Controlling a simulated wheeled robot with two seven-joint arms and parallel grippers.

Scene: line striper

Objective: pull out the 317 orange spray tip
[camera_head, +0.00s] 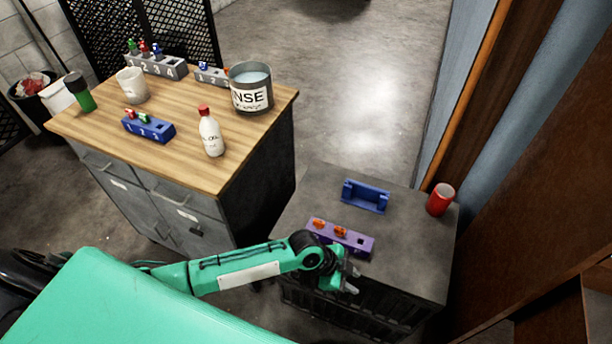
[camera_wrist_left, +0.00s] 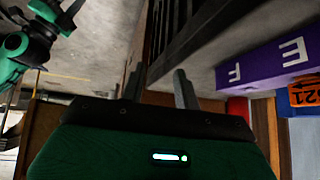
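Two orange spray tips, the left one (camera_head: 318,223) and the right one (camera_head: 341,231), sit in a purple holder (camera_head: 358,244) on the dark cabinet. Their numbers are unreadable in the head view. The left wrist view shows the purple holder (camera_wrist_left: 262,66) with letters E and F, and an orange piece with black digits (camera_wrist_left: 304,91) at the right edge; I cannot read it surely as 317. My left gripper (camera_head: 351,278) is at the cabinet's front edge, near the holder and apart from it. Its fingers (camera_wrist_left: 160,88) are apart and empty. My right gripper is not seen.
A blue cradle (camera_head: 366,197) and a red can (camera_head: 440,199) stand behind the purple holder on the cabinet top (camera_head: 410,255). A wooden-topped bench (camera_head: 200,180) to the left bears a rinse pot (camera_head: 250,88), a bottle (camera_head: 211,134) and a blue holder (camera_head: 148,127).

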